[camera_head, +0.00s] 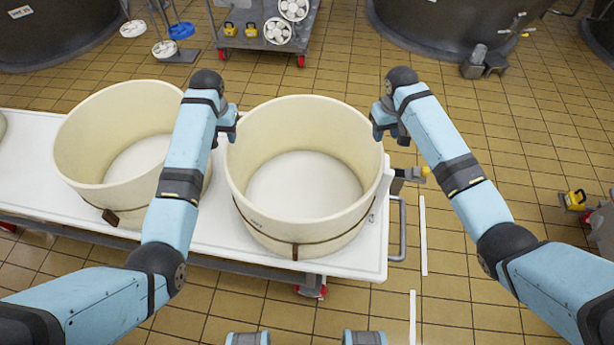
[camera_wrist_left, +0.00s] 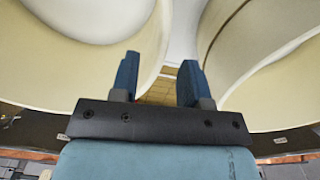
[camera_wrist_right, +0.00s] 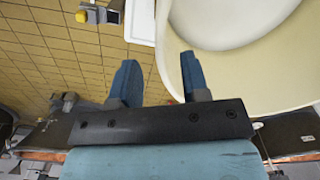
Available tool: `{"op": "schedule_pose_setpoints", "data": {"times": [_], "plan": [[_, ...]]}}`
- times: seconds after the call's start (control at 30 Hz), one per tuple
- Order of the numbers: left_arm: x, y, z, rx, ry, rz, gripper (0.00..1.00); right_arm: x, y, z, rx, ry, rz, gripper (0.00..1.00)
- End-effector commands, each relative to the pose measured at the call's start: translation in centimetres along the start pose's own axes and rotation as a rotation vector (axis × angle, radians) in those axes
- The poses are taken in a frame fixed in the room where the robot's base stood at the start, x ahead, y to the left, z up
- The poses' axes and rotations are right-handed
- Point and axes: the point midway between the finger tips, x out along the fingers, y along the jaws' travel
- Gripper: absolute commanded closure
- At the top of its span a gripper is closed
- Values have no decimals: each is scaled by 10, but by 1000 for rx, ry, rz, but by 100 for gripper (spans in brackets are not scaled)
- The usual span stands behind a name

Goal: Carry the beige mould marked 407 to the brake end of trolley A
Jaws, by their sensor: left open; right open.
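A round, open beige mould (camera_head: 300,237) stands upright on the right part of a white trolley (camera_head: 340,262). Small dark marking shows low on its front wall, too small to read. A second beige mould (camera_head: 112,185) stands to its left. My left gripper (camera_head: 229,124) is open and empty at the right mould's left rim, above the gap between the moulds; its fingers also show in the left wrist view (camera_wrist_left: 158,82). My right gripper (camera_head: 385,122) is open at that mould's right rim. In the right wrist view (camera_wrist_right: 158,82) the rim appears between its fingers; contact is unclear.
A metal handle (camera_head: 402,228) and a yellow-tipped lever (camera_head: 424,171) are at the trolley's right end. A grey cart (camera_head: 262,40) stands at the back, with dark vats beyond. White strips (camera_head: 423,235) mark the floor.

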Motion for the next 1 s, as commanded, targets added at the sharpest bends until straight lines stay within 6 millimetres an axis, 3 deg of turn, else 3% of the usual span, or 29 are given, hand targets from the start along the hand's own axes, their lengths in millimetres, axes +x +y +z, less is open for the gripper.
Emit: {"op": "schedule_pose_setpoints", "data": {"times": [0.2, 0.43, 0.63, 0.93, 1.0], "plan": [[45, 0, 1, 0, -5, 1, 58, 45, 0, 1, 1, -3, 0, 58], [79, 0, 1, 0, -2, 0, 58, 79, 0, 0, 0, -1, 0, 58], [91, 0, 0, 0, -1, 0, 58, 91, 0, 0, 0, 0, 0, 58], [92, 0, 0, 0, 0, 0, 58, 92, 0, 0, 0, 0, 0, 58], [92, 0, 0, 0, 0, 0, 74, 92, 0, 0, 0, 1, 0, 74]]}}
